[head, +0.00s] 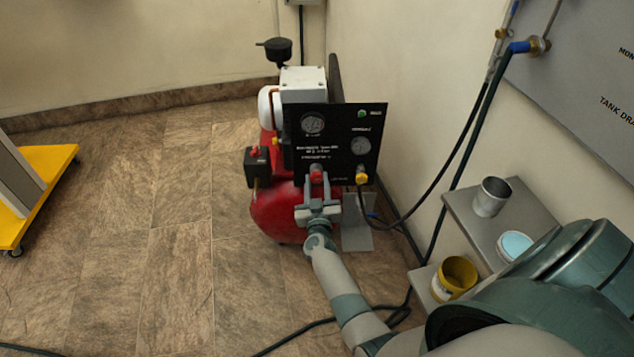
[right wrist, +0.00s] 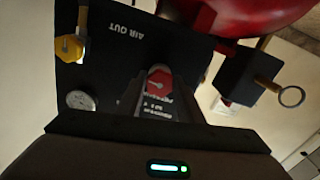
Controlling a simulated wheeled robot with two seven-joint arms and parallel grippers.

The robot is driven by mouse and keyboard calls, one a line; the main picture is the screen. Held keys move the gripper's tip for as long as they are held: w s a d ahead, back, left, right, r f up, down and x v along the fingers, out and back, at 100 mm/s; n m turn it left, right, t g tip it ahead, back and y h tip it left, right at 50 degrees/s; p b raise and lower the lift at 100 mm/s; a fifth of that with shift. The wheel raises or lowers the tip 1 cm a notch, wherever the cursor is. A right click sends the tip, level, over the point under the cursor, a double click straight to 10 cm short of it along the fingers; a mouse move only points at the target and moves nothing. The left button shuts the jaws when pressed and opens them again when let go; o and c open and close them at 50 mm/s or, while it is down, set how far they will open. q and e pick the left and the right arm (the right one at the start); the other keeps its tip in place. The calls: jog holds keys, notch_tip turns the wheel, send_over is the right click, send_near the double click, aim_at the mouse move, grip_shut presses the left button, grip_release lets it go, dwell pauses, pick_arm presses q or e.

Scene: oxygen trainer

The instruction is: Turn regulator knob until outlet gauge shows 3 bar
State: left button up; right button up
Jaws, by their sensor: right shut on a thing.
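The red regulator knob (head: 316,173) sits low on the black panel (head: 340,112) of a red compressor. My right gripper (head: 317,182) is shut on the knob, with its fingers on either side of it. In the right wrist view the knob (right wrist: 159,79) shows between the fingertips. Two round gauges are on the panel, a left one (head: 313,123) and a right one (head: 361,146). One gauge (right wrist: 81,100) also shows in the right wrist view. Their needles are too small to read, and I cannot tell which is the outlet gauge. My left gripper is out of view.
A yellow fitting (head: 362,178) joins a black hose beside the knob, under "AIR OUT". A black switch box (head: 257,167) stands left of the panel. A grey shelf (head: 465,225) with cans is at right. The floor at left is clear up to a yellow-based cart (head: 50,165).

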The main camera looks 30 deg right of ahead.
jog(key=shift+m, duration=1.2)
jog(key=o, duration=1.1)
jog(key=shift+c, duration=0.2)
pick_arm(q)
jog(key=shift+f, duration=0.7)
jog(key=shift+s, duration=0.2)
jog(key=shift+p, duration=0.3)
pick_arm(e)
jog(key=shift+a, duration=0.1)
